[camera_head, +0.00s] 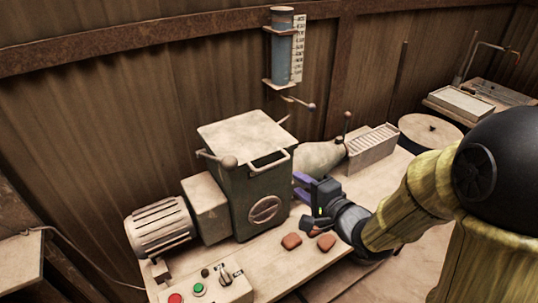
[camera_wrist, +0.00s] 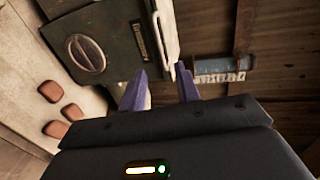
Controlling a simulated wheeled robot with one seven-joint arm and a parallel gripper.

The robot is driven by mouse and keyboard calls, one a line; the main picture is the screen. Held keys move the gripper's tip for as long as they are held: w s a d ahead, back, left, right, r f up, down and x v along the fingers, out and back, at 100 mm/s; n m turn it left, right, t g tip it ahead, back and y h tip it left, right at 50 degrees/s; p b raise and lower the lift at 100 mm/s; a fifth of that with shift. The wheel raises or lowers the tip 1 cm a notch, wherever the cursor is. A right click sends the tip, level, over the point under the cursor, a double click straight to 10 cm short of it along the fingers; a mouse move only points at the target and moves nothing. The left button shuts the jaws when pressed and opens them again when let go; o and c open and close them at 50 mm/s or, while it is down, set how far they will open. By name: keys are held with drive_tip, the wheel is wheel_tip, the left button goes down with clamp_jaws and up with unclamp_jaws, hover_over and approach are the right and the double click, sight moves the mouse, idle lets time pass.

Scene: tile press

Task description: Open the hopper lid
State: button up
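The hopper (camera_head: 262,190) is a dark green box with a round slotted disc on its front. Its pale hopper lid (camera_head: 238,133) lies flat on top, shut, with a bar handle (camera_head: 270,159) along the front edge. My gripper (camera_head: 298,186) has purple fingers and is just right of the hopper, below lid height. In the wrist view, my gripper (camera_wrist: 161,68) is open with nothing between the fingers. The hopper (camera_wrist: 105,45) shows at upper left there, and the lid edge (camera_wrist: 166,32) runs as a pale strip above the fingertips. Contact with the hopper cannot be told.
A motor (camera_head: 160,227) is left of the hopper. A control box (camera_head: 207,289) with buttons is in front. Several reddish clay pieces (camera_head: 291,241) lie on the bench. A pale nozzle (camera_head: 322,157) and ribbed block (camera_head: 372,147) are behind my gripper. A blue tube (camera_head: 281,48) hangs on the wall.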

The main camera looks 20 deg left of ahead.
drive_tip(key=shift+w+a+p, duration=0.2)
drive_tip(key=shift+a+p, duration=0.05)
drive_tip(key=shift+p, duration=0.95)
drive_tip(key=p+x, duration=0.3)
drive_tip(key=x, duration=1.1)
drive_tip(key=shift+w+a+f, duration=0.2)
drive_tip(key=shift+f, duration=0.05)
drive_tip(key=shift+c, duration=0.2)
clamp_jaws()
drive_tip(key=shift+d+f, duration=0.1)
